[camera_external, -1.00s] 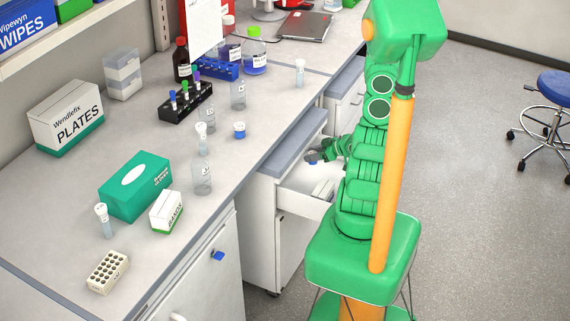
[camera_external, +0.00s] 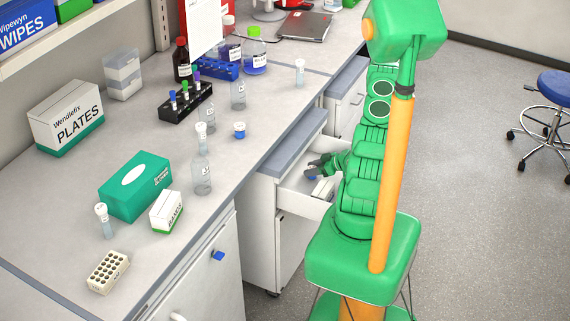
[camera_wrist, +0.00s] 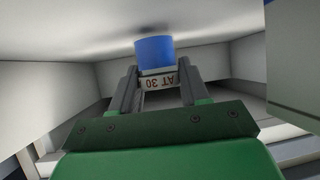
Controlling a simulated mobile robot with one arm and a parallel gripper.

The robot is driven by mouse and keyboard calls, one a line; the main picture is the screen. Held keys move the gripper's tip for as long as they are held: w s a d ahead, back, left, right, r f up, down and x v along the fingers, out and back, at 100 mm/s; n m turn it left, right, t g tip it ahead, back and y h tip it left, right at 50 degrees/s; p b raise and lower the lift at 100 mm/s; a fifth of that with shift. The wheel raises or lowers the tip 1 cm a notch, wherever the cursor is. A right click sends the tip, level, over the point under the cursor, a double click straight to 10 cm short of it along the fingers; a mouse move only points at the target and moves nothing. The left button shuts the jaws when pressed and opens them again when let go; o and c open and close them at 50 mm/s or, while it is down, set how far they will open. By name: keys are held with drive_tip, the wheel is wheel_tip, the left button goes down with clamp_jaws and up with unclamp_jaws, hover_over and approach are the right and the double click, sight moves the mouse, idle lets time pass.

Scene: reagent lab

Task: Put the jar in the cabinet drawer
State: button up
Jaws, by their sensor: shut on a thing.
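The jar (camera_wrist: 154,54) has a blue lid and a white label, and stands out in the wrist view. My gripper (camera_wrist: 160,76) is shut on it, with one dark finger on each side. In the external view my gripper (camera_external: 311,170) is inside the open cabinet drawer (camera_external: 302,204), and a bit of the jar's blue (camera_external: 311,177) shows below the fingers. The white drawer walls surround the jar in the wrist view. I cannot tell whether the jar touches the drawer floor.
A pale item (camera_external: 323,188) lies in the drawer close to my gripper.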

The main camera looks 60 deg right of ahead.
drive_tip(key=shift+f, duration=0.35)
drive_tip(key=shift+f, duration=0.1)
drive_tip(key=o, duration=1.1)
drive_tip(key=shift+c, duration=0.2)
drive_tip(key=shift+s+d+r, duration=0.1)
drive_tip(key=shift+s+r, duration=0.3)
drive_tip(key=shift+s, duration=0.1)
drive_tip(key=shift+v, duration=0.95)
wheel_tip(320, 180, up, 2)
drive_tip(key=shift+r, duration=2.5)
